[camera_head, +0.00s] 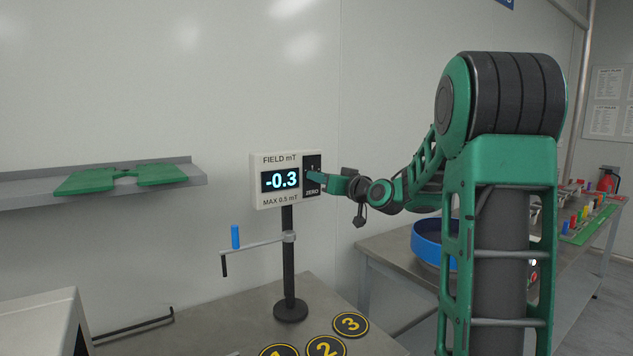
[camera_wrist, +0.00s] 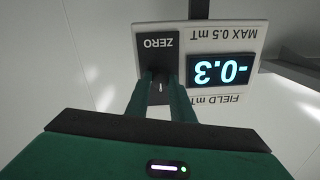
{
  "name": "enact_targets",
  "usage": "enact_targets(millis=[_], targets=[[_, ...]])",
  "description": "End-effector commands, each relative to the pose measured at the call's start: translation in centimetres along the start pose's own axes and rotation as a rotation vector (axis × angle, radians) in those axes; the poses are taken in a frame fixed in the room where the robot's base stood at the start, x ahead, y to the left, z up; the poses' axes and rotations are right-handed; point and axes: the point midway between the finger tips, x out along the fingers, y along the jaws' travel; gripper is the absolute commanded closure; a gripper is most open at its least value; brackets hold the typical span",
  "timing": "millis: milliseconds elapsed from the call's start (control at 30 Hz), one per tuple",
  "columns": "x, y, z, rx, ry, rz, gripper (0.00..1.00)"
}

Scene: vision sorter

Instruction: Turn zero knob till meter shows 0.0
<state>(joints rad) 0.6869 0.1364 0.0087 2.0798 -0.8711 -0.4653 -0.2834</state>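The field meter (camera_head: 271,200) is a white box on a black post, with a lit display (camera_head: 281,181) that reads -0.3. A dark ZERO panel (camera_head: 311,188) is on its right side. My gripper (camera_head: 312,177) reaches in from the right, with its fingertips at this panel. In the wrist view the meter (camera_wrist: 225,37) is upside down and also reads -0.3. There my two green fingers (camera_wrist: 161,78) stand a little apart, one on each side of the dark zero knob area. The knob is mostly hidden, and I cannot tell whether the fingers touch it.
A crank arm with a blue handle (camera_head: 235,237) sticks out left from the post. Numbered discs (camera_head: 350,323) lie on the front table. A shelf with a green plate (camera_head: 90,181) is on the left wall. A blue bowl (camera_head: 428,243) stands on the right bench, partly behind my arm.

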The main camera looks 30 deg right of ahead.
Motion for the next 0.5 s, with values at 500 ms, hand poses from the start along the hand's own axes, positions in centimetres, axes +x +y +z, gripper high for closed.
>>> enact_targets(millis=[500], targets=[[0.01,-0.1,0.08,0.148,0.005,-0.004,1.0]])
